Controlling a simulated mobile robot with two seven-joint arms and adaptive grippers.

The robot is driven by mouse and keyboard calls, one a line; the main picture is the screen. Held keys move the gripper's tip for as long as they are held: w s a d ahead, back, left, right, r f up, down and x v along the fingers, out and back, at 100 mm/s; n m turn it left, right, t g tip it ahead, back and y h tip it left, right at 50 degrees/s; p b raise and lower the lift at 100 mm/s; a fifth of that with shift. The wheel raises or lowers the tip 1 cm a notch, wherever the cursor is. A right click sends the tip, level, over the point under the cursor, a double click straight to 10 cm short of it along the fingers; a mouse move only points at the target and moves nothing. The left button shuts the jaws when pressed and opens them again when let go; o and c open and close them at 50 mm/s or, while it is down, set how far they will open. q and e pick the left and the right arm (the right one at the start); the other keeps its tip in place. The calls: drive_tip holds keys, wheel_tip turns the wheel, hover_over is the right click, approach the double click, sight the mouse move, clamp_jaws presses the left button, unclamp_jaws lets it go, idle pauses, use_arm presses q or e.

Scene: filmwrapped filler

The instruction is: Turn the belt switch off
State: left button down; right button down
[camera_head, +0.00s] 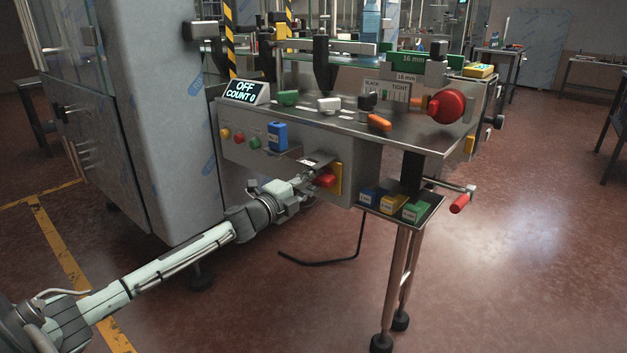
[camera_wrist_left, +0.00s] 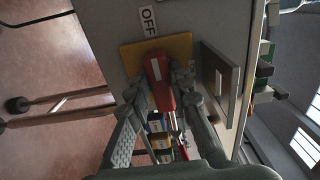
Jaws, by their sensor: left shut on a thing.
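The belt switch has a red handle (camera_head: 325,181) on a yellow plate (camera_head: 337,180), on the side of the grey control box under the steel table. In the left wrist view, the red handle (camera_wrist_left: 161,84) carries a white mark and stands in front of the yellow plate (camera_wrist_left: 182,47). A label reading OFF (camera_wrist_left: 148,21) sits beside the plate, at the end the mark points towards. My left gripper (camera_head: 302,183) reaches in from the left. Its fingers (camera_wrist_left: 165,100) are shut on the handle from both sides. My right gripper is in neither view.
A display (camera_head: 244,92) on the table reads OFF, COUNT 0. Push buttons (camera_head: 239,138) and a blue box (camera_head: 277,136) are on the panel to the left. A shelf (camera_head: 420,212) with small coloured boxes and a red-handled crank (camera_head: 460,203) are to the right.

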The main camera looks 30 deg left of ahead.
use_arm(q)
drive_tip(key=c, duration=1.4)
unclamp_jaws()
drive_tip(key=shift+o, duration=0.2)
drive_tip(key=s, duration=1.2)
drive_tip(key=shift+a, duration=0.45)
drive_tip(key=shift+f, duration=0.1)
